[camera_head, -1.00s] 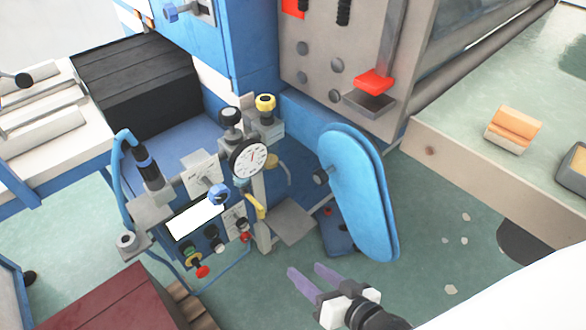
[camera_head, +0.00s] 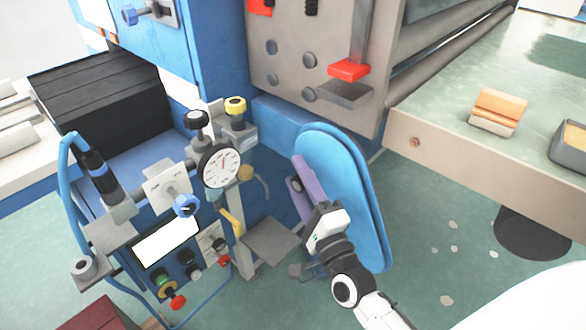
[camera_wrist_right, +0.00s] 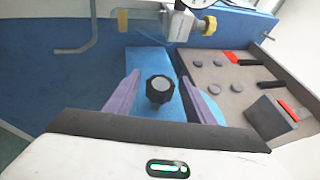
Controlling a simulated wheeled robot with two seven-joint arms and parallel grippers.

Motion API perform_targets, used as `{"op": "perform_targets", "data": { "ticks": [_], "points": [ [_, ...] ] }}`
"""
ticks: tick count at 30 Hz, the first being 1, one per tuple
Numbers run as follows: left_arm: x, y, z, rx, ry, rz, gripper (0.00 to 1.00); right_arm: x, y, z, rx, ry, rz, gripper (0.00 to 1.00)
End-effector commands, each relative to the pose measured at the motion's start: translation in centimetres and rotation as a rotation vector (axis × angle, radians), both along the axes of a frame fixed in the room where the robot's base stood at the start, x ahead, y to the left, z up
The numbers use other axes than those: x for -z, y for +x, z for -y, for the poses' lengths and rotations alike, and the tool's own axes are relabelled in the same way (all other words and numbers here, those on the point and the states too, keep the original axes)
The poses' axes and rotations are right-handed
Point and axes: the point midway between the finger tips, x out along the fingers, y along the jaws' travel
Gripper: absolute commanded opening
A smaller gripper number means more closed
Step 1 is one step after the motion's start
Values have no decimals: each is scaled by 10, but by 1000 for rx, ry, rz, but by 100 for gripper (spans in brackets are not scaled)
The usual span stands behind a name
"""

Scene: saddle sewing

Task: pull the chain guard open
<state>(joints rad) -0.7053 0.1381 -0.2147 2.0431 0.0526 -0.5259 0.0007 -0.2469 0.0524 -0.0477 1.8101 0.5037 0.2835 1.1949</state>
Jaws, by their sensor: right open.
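The chain guard (camera_head: 345,195) is a blue upright panel with rounded ends, standing at the middle right of the head view. Its dark knob (camera_wrist_right: 160,90) sticks out toward the wrist camera, in front of a blue surface. My right gripper (camera_head: 297,172) is at the guard's left side, with its purple fingers open. In the right wrist view one finger is on each side of the knob, with a visible gap to both. In the head view the fingers mostly hide the knob. My left gripper is not in view.
A dial gauge (camera_head: 219,165) and a control box with a white screen (camera_head: 166,243) stand left of the guard. A grey panel with a red lever (camera_head: 349,69) is behind it. A table (camera_head: 440,120) with an orange block (camera_head: 497,111) is at the right.

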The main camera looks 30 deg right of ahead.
Motion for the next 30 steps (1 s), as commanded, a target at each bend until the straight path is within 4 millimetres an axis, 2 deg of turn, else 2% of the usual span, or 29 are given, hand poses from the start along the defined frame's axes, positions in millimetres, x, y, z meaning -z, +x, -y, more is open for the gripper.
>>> {"op": "perform_targets", "data": {
  "ticks": [3, 6, 16, 17, 25, 30],
  "points": [
    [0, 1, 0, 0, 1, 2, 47, -4, 16, 1, 1, 0, 1, 49],
    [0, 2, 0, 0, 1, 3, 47, -5, 23, 2, 1, 0, -1, 49],
    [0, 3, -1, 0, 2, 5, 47, -6, 27, 2, 0, -1, -2, 49],
    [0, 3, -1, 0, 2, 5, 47, -6, 27, 2, 0, -1, -2, 46],
    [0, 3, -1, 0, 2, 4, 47, -6, 27, 2, 0, -2, -2, 0],
    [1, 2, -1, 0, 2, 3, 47, -6, 26, 1, -3, -3, -3, 0]
  ]
}}
